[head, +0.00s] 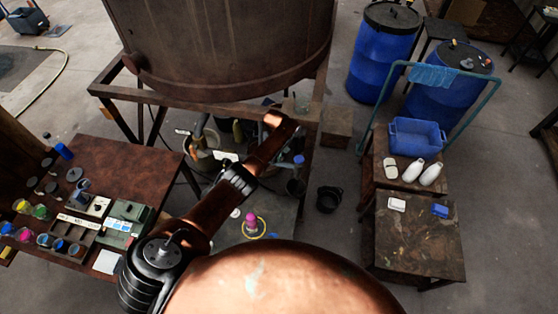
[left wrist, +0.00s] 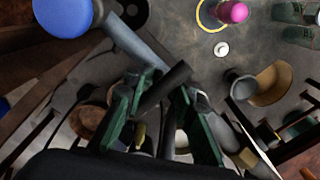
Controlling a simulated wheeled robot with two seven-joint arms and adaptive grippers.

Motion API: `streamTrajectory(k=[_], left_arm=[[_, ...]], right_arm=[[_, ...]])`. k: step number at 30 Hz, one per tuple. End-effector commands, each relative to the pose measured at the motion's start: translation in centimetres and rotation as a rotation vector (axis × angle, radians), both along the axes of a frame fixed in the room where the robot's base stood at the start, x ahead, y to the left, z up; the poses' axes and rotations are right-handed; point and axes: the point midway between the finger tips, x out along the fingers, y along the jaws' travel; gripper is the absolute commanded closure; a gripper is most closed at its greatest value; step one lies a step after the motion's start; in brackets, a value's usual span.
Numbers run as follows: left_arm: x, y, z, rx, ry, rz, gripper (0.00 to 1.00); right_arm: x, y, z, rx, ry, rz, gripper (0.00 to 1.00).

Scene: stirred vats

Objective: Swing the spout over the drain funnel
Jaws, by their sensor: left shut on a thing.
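My left gripper, with green fingers, is shut on a dark grey bar (left wrist: 163,90) in the left wrist view (left wrist: 157,84). The bar meets a blue-grey pipe (left wrist: 135,42), which looks like the spout. A round blue top (left wrist: 65,15) lies beside the pipe's far end; a small blue cap also shows in the head view (head: 298,160). In the head view my left arm reaches under the vat (head: 225,50) and hides most of the grip and spout. I cannot tell for certain which vessel is the drain funnel. My right gripper is not in view.
A black bucket (head: 328,200) stands on the floor right of the arm. A pink object (head: 251,220) stands within a yellow ring below the arm. A cluttered brown table (head: 125,160) is at left; a stand with a blue tub (head: 418,137) and blue drums (head: 380,55) are at right.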

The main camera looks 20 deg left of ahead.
Motion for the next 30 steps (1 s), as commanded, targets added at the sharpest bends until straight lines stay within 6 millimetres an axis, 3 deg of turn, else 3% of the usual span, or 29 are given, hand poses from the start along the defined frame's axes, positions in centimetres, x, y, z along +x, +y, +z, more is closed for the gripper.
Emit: streamTrajectory(k=[6, 20, 21, 28, 30], left_arm=[[-0.19, 1.02, -0.24, 0.001, 0.007, 0.071, 1.0], [0.23, 1.17, 0.02, 0.0, -0.004, 0.083, 1.0], [0.26, 1.16, 0.04, 0.0, -0.006, 0.082, 0.74], [0.26, 0.97, 0.02, -0.001, -0.004, 0.077, 0.59], [0.25, 0.92, 0.01, -0.001, -0.004, 0.076, 0.59]], right_arm=[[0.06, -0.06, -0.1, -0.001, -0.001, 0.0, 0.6], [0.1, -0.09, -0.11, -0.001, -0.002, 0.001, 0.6], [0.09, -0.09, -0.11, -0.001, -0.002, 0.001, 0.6], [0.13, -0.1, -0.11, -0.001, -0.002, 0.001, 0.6], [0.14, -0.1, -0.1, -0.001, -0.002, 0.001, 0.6]])
